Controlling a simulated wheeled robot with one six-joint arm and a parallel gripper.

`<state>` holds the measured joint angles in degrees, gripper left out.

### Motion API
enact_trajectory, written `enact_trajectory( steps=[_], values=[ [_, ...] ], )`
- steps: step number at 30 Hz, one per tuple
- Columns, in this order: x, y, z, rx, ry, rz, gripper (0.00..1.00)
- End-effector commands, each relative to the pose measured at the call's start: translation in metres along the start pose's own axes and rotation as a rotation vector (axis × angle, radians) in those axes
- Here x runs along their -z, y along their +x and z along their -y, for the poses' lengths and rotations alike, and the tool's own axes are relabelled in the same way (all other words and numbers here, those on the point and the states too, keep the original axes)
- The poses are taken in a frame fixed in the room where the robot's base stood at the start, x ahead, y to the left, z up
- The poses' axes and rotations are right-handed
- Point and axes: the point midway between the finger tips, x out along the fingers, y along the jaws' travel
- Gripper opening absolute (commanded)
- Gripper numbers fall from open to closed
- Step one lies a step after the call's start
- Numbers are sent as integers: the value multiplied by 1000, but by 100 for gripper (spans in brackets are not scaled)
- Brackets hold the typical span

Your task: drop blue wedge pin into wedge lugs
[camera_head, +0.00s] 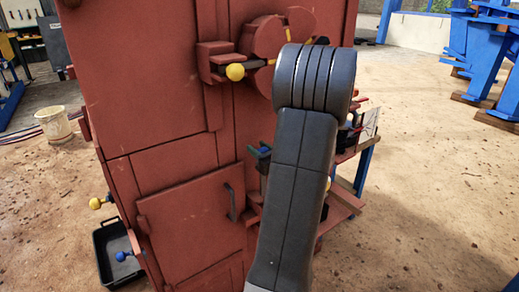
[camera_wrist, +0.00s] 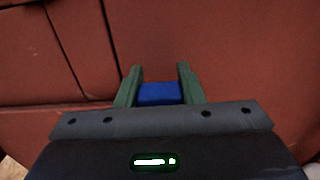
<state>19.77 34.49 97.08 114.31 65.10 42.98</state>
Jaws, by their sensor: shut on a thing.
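In the wrist view my gripper (camera_wrist: 159,72) has its green fingers shut on a blue block (camera_wrist: 160,94), which looks like the blue wedge pin. Only one face of it shows, with a red machine wall in front of it. In the head view the gripper (camera_head: 258,154) shows partly at the left edge of my arm, close to the red machine; my arm hides the rest. The wedge lugs cannot be made out for sure. A red bracket (camera_head: 212,62) holding a dark bar with a yellow ball (camera_head: 235,72) stands out higher on the machine.
The red crusher body (camera_head: 150,70) fills the left and middle. Its lower door (camera_head: 190,215) has a handle. A blue-ended lever (camera_head: 122,256) and a yellow ball (camera_head: 95,203) stick out at the lower left beside a black bin (camera_head: 108,262). A blue-legged bench (camera_head: 364,168) stands right of my arm.

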Motion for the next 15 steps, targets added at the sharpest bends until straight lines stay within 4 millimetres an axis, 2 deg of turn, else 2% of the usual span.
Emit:
enact_trajectory(
  steps=[15],
  values=[
    [19, 0, 0, 0, -1, 2, 0]
  ],
)
